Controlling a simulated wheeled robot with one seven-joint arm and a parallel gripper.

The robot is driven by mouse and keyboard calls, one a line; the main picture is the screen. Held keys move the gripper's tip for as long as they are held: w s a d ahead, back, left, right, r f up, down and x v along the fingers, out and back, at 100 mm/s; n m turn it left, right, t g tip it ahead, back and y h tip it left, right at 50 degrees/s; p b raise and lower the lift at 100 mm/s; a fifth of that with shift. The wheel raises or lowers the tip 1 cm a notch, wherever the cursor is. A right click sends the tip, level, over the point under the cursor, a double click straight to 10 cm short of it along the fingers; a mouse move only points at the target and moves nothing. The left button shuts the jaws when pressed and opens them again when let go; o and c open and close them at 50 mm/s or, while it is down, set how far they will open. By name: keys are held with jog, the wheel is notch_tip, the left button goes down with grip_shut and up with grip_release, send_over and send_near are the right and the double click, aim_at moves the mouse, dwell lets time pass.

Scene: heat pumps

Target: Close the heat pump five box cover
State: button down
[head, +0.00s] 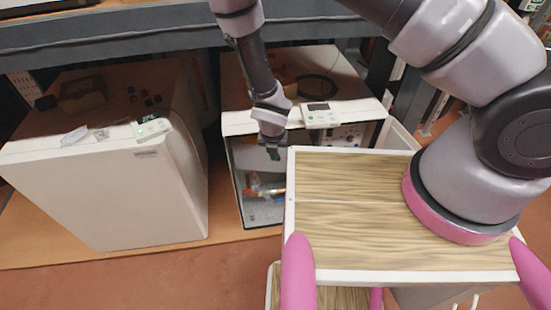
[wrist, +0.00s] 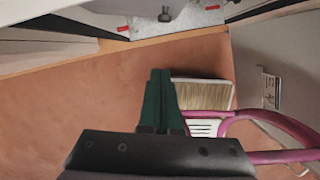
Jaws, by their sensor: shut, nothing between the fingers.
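Two white heat pump boxes stand under a shelf in the head view. The right box (head: 249,126) has an open front, and its inside (head: 262,206) shows with red parts and a control strip. No box number is readable, and I cannot make out its cover for certain. My gripper (head: 272,153) is shut and empty, pointing down at the upper part of the open front. In the wrist view, my gripper's dark green fingers (wrist: 160,72) are together. A grey panel (wrist: 250,65) with a label stands at the right there; I cannot tell if it is the cover.
The left box (head: 100,190) has a closed front, with a small display unit (head: 151,128) on top. Another control unit (head: 320,115) lies on the right box. The shelf beam (head: 120,45) runs behind and above. Reddish floor (wrist: 80,110) is open in front.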

jog(key=w+f, duration=0.6)
jog(key=f, duration=0.3)
jog(key=shift+w+d+f, duration=0.15)
jog(key=shift+w+f, duration=0.05)
jog(key=shift+w, duration=0.1)
